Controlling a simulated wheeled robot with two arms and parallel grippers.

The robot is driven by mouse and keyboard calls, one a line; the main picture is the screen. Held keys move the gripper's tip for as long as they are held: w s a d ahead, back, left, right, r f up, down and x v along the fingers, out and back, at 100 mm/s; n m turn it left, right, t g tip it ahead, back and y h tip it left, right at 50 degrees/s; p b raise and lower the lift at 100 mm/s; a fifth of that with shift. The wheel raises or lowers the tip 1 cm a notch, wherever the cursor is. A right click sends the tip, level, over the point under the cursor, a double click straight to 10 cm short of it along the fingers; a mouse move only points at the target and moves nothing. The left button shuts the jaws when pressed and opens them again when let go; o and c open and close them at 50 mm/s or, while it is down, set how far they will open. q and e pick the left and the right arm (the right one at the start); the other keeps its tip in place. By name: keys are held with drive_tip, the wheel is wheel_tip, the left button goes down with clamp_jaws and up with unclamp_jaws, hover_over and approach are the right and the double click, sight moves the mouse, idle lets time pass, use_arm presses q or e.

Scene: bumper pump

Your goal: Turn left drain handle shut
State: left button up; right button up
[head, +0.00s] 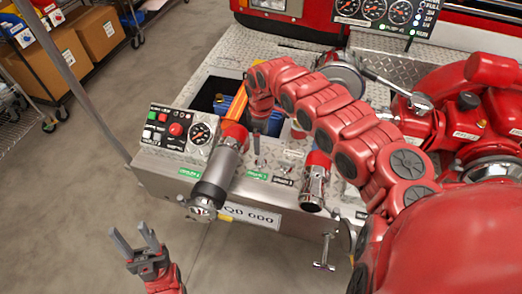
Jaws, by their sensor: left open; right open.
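The bumper pump's front panel (160,185) crosses the middle of the view. A small yellow lever (226,216) shows at its lower edge, beside the chrome end of a grey nozzle (213,185). I cannot tell for certain whether this is the left drain handle or how far it is turned. A metal T-shaped handle (324,252) hangs below the panel further right. My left gripper (133,236) is open and empty, low and left of the nozzle, apart from the panel. My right arm arches over the panel; its gripper is hidden.
A control box (178,129) with a gauge and buttons stands at the panel's left. A second chrome nozzle (315,182) points down at the right. A thin slanting pole (75,85) stands left of the bumper. The concrete floor (60,220) at the left is clear.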

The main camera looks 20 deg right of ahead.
sight(261, 155)
wheel_tip(261, 155, down, 7)
drive_tip(key=shift+w+a+f, duration=0.1)
drive_tip(key=shift+f, duration=0.1)
drive_tip(key=shift+f+p, duration=0.3)
drive_tip(key=shift+f, duration=0.2)
drive_tip(key=c, duration=1.2)
